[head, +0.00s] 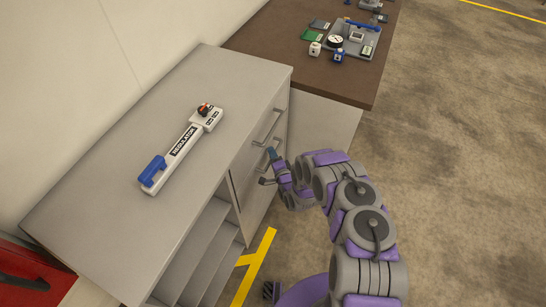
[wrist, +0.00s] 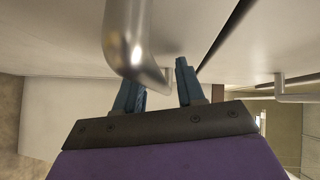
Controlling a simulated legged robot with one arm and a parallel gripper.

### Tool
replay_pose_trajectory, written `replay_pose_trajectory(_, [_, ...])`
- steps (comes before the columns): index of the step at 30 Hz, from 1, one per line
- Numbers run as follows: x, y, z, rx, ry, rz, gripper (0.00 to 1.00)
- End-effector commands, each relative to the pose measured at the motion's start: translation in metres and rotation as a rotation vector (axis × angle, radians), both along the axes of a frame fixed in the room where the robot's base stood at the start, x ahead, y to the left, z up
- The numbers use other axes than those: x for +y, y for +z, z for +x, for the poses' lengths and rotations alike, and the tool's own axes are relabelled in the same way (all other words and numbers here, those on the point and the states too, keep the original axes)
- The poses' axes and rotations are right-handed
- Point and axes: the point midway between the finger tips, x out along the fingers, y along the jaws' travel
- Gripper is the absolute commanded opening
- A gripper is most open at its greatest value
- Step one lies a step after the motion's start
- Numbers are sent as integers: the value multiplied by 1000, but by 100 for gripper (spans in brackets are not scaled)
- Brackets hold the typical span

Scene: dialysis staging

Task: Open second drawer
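The grey cabinet (head: 150,115) has a drawer front on its right side with an upper bar handle (head: 268,128) and a lower handle (head: 265,181) partly hidden by my gripper. The drawers look shut. My gripper (head: 272,158) is at the drawer front, beside the lower handle. In the wrist view, my gripper (wrist: 157,90) has its two blue fingers apart. A rounded metal handle (wrist: 125,42) is very close, covering part of the left finger, with its bent end near the gap. I cannot tell whether they touch. Another handle (wrist: 295,97) shows at the right.
A white device labelled regulator (head: 182,147) with a blue end lies on the cabinet top. Open shelves (head: 205,245) are left of the drawers. A brown table (head: 300,65) with several small items stands behind. A red case (head: 30,275) is at lower left. Floor to the right is clear.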

Motion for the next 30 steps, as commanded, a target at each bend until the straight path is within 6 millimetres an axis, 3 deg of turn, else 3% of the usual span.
replay_pose_trajectory(7, [0, 0, 0, 1, 0, 0, 39])
replay_pose_trajectory(19, [0, -1, 0, 3, -1, 0, 0])
replay_pose_trajectory(30, [-1, -2, 0, 5, -1, -1, 0])
